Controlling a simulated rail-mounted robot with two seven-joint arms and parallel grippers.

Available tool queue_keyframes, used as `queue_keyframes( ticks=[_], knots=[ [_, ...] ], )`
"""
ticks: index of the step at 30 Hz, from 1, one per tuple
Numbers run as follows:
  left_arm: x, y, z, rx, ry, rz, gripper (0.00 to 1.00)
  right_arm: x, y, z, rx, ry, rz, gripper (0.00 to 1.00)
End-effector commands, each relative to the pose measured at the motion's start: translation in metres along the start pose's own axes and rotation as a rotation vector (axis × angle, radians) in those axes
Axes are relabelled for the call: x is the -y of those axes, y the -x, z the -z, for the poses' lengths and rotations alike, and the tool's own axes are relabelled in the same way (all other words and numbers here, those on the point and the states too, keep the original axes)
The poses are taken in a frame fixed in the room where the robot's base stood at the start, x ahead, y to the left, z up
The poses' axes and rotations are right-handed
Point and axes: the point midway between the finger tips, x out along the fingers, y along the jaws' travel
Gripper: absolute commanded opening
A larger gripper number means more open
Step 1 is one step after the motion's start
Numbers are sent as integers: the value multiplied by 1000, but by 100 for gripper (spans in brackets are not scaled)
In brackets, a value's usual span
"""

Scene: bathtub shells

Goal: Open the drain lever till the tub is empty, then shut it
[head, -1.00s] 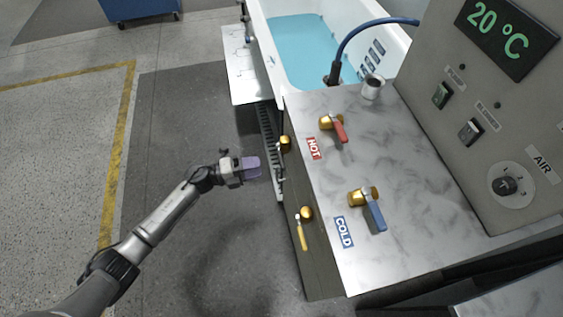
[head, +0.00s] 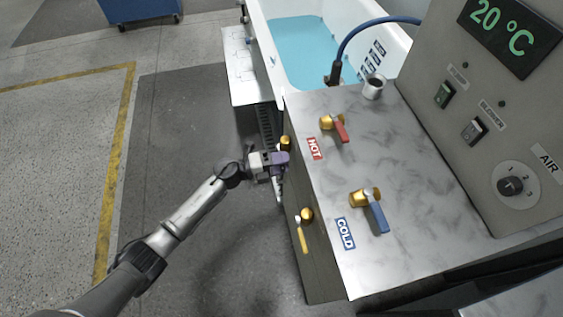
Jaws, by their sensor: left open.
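The white bathtub (head: 394,47) at the top holds blue water (head: 300,42). Two brass-knobbed levers sit on the dark side panel below the marble counter. The far lever (head: 285,141) has a pale handle hanging down, partly hidden by my gripper. The near lever (head: 302,236) has a yellow handle hanging down. No label shows which is the drain lever. My left gripper (head: 280,161) is open, at the far lever's handle; I cannot tell whether it touches. My right gripper is not in view.
The marble counter (head: 370,150) carries a red HOT tap (head: 340,132), a blue COLD tap (head: 377,215) and a metal cup (head: 373,88). A grey control panel (head: 450,100) reads 20 °C. A blue hose (head: 350,42) arches over the tub. Floor left of the panel is clear.

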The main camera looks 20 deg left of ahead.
Motion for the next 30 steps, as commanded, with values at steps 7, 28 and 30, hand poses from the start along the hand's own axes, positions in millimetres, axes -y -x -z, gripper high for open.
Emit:
queue_keyframes(
  ticks=[7, 28, 30],
  knots=[
    [0, 0, 0, 0, 0, 0, 26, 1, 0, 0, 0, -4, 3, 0],
    [-2, 0, 0, 0, -17, 0, 0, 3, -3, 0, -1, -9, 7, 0],
    [-5, 0, 0, 0, -40, 0, 0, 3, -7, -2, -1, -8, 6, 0]
  ],
)
